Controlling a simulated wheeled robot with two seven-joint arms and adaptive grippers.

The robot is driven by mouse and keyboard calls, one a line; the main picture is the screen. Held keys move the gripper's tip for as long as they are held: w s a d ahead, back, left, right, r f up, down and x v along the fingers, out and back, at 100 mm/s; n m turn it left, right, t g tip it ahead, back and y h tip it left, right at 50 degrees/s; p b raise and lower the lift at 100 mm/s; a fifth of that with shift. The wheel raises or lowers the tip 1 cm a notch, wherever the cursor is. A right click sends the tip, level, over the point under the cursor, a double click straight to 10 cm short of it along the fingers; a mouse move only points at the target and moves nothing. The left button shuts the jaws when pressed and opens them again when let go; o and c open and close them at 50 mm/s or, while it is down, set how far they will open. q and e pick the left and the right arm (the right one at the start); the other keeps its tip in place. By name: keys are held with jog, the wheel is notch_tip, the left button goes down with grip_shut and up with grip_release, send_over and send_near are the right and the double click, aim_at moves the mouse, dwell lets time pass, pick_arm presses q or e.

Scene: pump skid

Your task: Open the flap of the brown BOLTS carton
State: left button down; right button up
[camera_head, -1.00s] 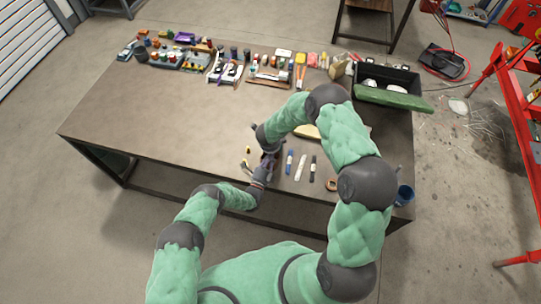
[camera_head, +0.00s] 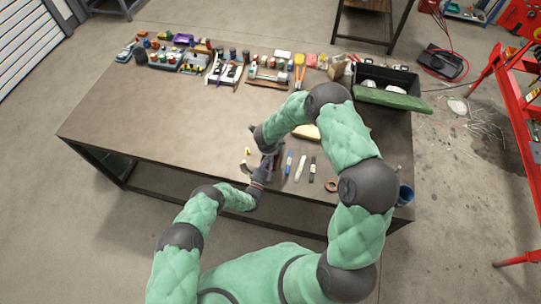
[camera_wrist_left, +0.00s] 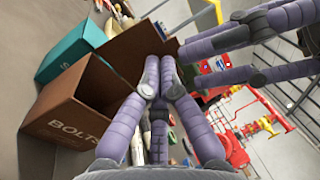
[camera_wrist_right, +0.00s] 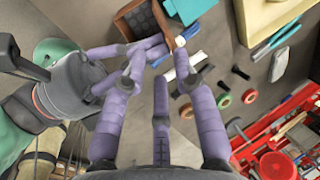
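The brown BOLTS carton (camera_wrist_left: 62,118) is at the left of the left wrist view, with its lettering on the near side. Its brown flap (camera_wrist_left: 134,52) stands raised at the far side, and the dark inside shows. My left gripper (camera_wrist_left: 159,65) has its fingertips close together at the flap; whether they pinch it cannot be told. My right gripper (camera_wrist_right: 160,47) has its fingers apart, close to the carton (camera_wrist_right: 138,22) and the left fingers. In the head view, my left gripper (camera_head: 262,168) and my right gripper (camera_head: 268,146) meet at the table's front and mostly hide the carton.
A teal carton (camera_wrist_left: 72,50) stands beside the brown one. Blue, white and dark tools (camera_head: 300,167) and a tape roll (camera_head: 332,185) lie to the right. Several small goods (camera_head: 180,52) line the back. The table's left middle (camera_head: 150,110) is clear.

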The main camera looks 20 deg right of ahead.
jog(key=v, duration=1)
jog(key=s+a+f+n+y, duration=0.2)
jog(key=s+f+n, duration=0.65)
jog(key=n, duration=0.25)
pick_arm(q)
jog(key=shift+w+d+r+g+y+p, duration=0.25)
jog(key=shift+w+r+g+y+p, duration=0.1)
jog(key=shift+g+y+p, duration=0.25)
pick_arm(e)
jog(key=s+a+n+g+y, duration=0.1)
jog(key=s+a+n+y, duration=0.1)
jog(key=s+n, duration=0.3)
jog(key=s+a+n+g+y, duration=0.2)
jog(key=s+a+n, duration=0.3)
jog(key=s, duration=0.6)
jog(key=shift+s+a+f+n, duration=0.25)
jog(key=shift+a+f+n, duration=0.05)
jog(key=shift+n, duration=0.4)
